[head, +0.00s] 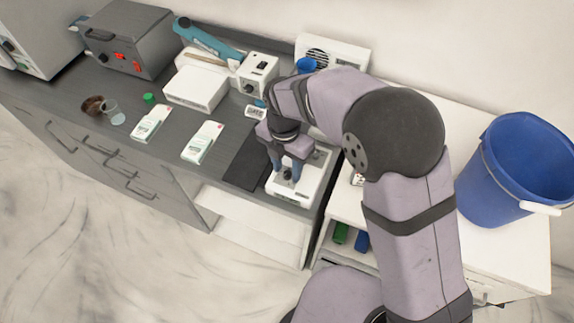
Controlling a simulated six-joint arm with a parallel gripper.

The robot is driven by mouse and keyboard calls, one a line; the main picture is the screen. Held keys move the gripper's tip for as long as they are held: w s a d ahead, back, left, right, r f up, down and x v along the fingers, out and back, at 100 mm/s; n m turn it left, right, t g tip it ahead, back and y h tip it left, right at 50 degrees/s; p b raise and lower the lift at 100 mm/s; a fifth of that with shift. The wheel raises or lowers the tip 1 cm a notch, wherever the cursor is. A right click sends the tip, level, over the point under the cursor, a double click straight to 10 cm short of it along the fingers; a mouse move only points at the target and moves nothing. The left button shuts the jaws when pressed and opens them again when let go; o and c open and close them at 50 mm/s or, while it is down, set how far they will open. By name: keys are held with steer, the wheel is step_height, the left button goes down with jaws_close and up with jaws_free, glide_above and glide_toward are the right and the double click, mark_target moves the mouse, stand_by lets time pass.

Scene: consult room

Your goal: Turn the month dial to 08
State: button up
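A white box-shaped device (284,193) stands at the front right of the dark grey counter. A small dark knob (287,175) is on its top; this looks like the dial, but its markings are too small to read. My gripper (287,172) points down over this device. I cannot tell how far above the device the fingertips are. The arm hides part of the device's far side.
Another white box with a black knob (255,74) stands farther back. A dark mat (246,164) lies left of the device. White cartons (202,142), a glass (112,111) and a grey unit (128,42) stand to the left. A blue bucket (515,170) stands right.

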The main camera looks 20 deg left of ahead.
steer(key=shift+f, duration=0.3)
jaws_close()
